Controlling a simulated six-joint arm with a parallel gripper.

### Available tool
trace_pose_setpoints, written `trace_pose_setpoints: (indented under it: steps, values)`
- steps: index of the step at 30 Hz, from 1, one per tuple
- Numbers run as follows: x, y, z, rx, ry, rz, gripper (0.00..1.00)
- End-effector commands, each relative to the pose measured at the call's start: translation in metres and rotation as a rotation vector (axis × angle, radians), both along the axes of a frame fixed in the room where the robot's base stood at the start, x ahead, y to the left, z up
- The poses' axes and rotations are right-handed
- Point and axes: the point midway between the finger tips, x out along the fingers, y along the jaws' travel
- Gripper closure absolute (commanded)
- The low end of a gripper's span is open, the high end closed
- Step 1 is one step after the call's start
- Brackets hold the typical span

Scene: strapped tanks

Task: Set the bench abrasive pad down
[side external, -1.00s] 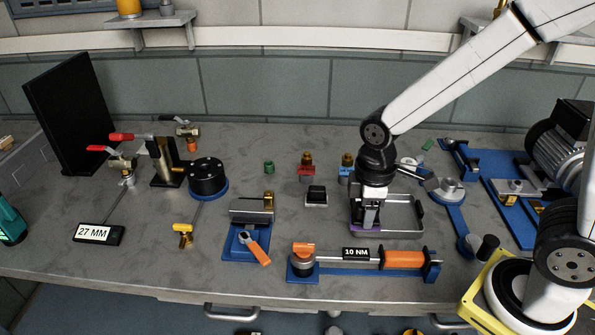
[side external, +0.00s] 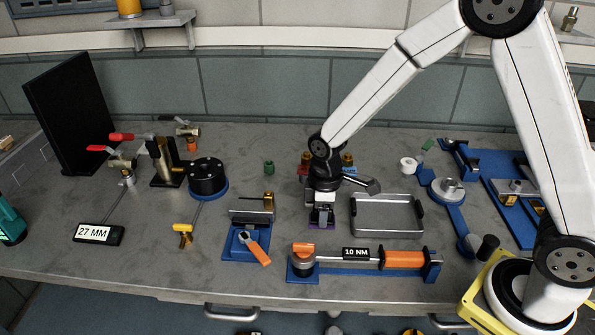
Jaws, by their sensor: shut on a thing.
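My gripper (side external: 321,216) points down over the bench, left of the grey metal tray. It is shut on the abrasive pad (side external: 320,226), of which only a thin purple edge shows beneath the fingers. The pad is at or just above the bench top; I cannot tell whether it touches. The grey tray (side external: 388,233) looks empty.
The torque wrench (side external: 345,268) marked 10 NM lies in a blue holder in front. A blue vise-like fixture (side external: 245,238) stands to the left. Red and blue blocks with brass fittings are partly hidden behind my gripper. A white roll (side external: 408,164) sits behind the tray.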

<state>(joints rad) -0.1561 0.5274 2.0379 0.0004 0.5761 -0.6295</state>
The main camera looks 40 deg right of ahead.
Motion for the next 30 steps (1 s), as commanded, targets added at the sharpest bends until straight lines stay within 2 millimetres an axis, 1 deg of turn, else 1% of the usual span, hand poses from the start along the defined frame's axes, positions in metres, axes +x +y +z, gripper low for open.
trace_pose_setpoints:
  steps: [1, 5, 14, 17, 25, 30]
  values:
    - [0.003, 0.000, -0.005, 0.000, 0.001, 0.000, 1.00]
    - [0.009, 0.001, -0.011, 0.000, 0.000, 0.000, 1.00]
    - [0.011, 0.001, -0.013, 0.000, -0.001, 0.000, 1.00]
    - [0.014, 0.002, -0.017, 0.000, 0.000, 0.000, 1.00]
    - [0.015, 0.002, -0.043, -0.001, 0.002, 0.000, 1.00]
    - [0.016, 0.002, -0.049, -0.001, -0.001, 0.000, 1.00]
